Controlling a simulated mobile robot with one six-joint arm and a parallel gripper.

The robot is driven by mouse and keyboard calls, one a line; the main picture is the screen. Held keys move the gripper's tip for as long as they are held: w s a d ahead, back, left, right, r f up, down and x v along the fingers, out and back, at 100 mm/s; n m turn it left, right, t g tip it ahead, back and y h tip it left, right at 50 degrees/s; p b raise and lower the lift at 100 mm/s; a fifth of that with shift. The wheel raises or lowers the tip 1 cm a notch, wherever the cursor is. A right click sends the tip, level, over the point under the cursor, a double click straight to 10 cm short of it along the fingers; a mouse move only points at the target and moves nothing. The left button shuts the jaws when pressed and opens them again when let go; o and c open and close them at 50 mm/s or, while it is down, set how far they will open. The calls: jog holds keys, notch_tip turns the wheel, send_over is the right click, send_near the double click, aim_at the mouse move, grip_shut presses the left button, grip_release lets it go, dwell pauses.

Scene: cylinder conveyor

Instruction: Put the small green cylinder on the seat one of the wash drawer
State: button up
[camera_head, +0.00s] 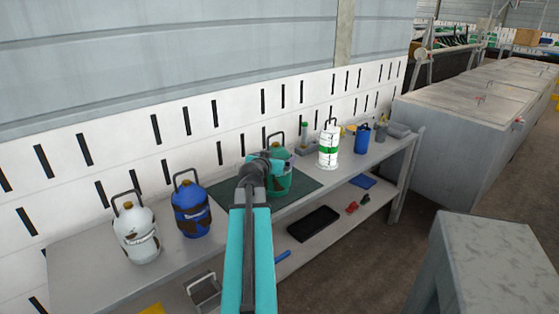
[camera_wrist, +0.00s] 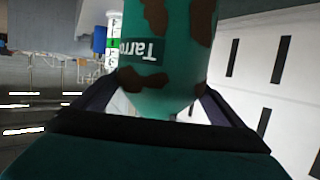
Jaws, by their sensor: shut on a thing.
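The green cylinder (camera_head: 286,157) has brown stains and a dark handle. In the head view it is at the dark green mat on the bench, partly hidden behind my wrist and gripper (camera_head: 272,166). In the wrist view the green cylinder (camera_wrist: 176,60) fills the upper middle, with part of a printed label showing upside down. My gripper (camera_wrist: 160,105) is shut on it, one dark finger on each side. Whether its base touches the mat is not clear. I cannot make out the wash drawer or its seat one in either view.
A stained white cylinder (camera_head: 137,236) and a blue cylinder (camera_head: 191,212) stand on the bench to the left. A white cylinder with green bands (camera_head: 328,150) and a blue can (camera_head: 361,139) stand to the right. A black tray (camera_head: 306,230) lies on the lower shelf.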

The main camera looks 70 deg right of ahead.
jog(key=w+d, duration=0.4)
jog(key=shift+w+f+p, duration=0.15)
jog(key=shift+w+p, duration=0.15)
jog(key=shift+p, duration=0.05)
dwell(0.4)
jog(key=shift+f, duration=1.85)
jog(key=o, duration=1.7)
jog(key=shift+f, duration=0.1)
jog(key=shift+o, duration=0.6)
jog(key=shift+a, duration=0.1)
